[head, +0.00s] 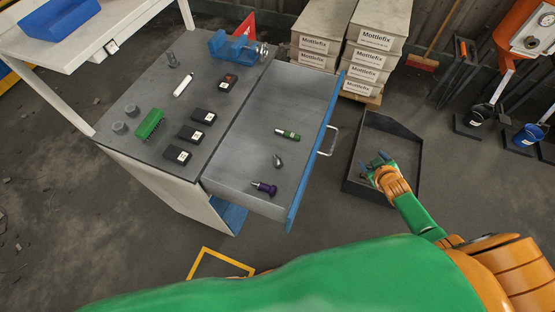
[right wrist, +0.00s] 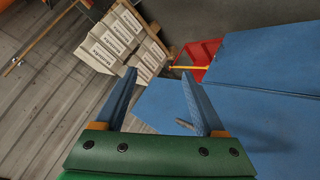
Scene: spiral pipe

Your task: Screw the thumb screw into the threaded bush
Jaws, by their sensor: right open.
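My right gripper (head: 377,161) is open, to the right of the open drawer and above the black floor tray. In the right wrist view its two blue fingers (right wrist: 158,76) are spread with nothing between them. I cannot tell for sure which items are the thumb screw and the threaded bush. A small grey metal piece (head: 278,160) lies in the drawer between a green cylinder (head: 288,135) and a purple-and-metal piece (head: 264,188). A grey upright piece (head: 172,60) and two grey knobs (head: 119,127) stand on the cabinet top. My left gripper is not in view.
The drawer (head: 240,150) sticks out with a blue front (head: 316,150) and handle (head: 329,141). A blue vise (head: 232,47), green brush (head: 150,124) and several black boxes (head: 178,154) are on the cabinet. A black tray (head: 400,135) and stacked Mottlefix boxes (head: 374,58) stand beyond.

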